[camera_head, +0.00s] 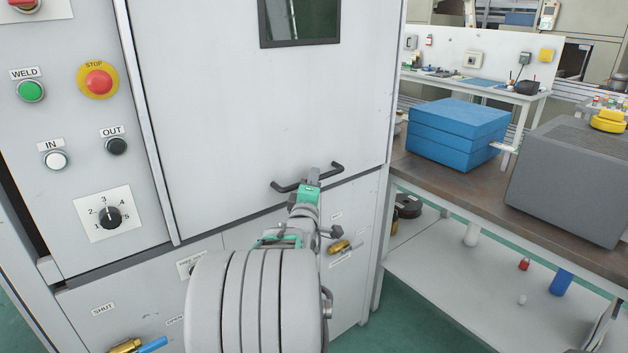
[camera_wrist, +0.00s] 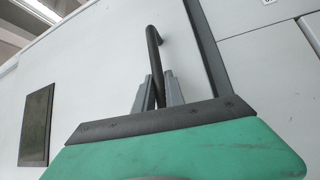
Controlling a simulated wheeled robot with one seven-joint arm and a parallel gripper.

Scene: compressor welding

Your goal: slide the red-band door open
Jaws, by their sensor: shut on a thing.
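The white cabinet door (camera_head: 265,100) has a small dark window (camera_head: 300,20) near its top and a black bar handle (camera_head: 335,168) near its lower edge. No red band shows on the part of the door in view. My gripper (camera_head: 312,182) is at the handle, its jaws shut on the bar. In the wrist view the grey fingers (camera_wrist: 159,92) stand on both sides of the black handle (camera_wrist: 154,45), and the window (camera_wrist: 36,125) is at the left. My arm hides part of the panel below the door.
Left of the door is a control panel with a green WELD button (camera_head: 30,90), a STOP button (camera_head: 98,81) and a rotary dial (camera_head: 110,217). Brass valves (camera_head: 340,246) sit low on the front. A workbench with a blue case (camera_head: 458,133) and a grey box (camera_head: 572,180) stands close on the right.

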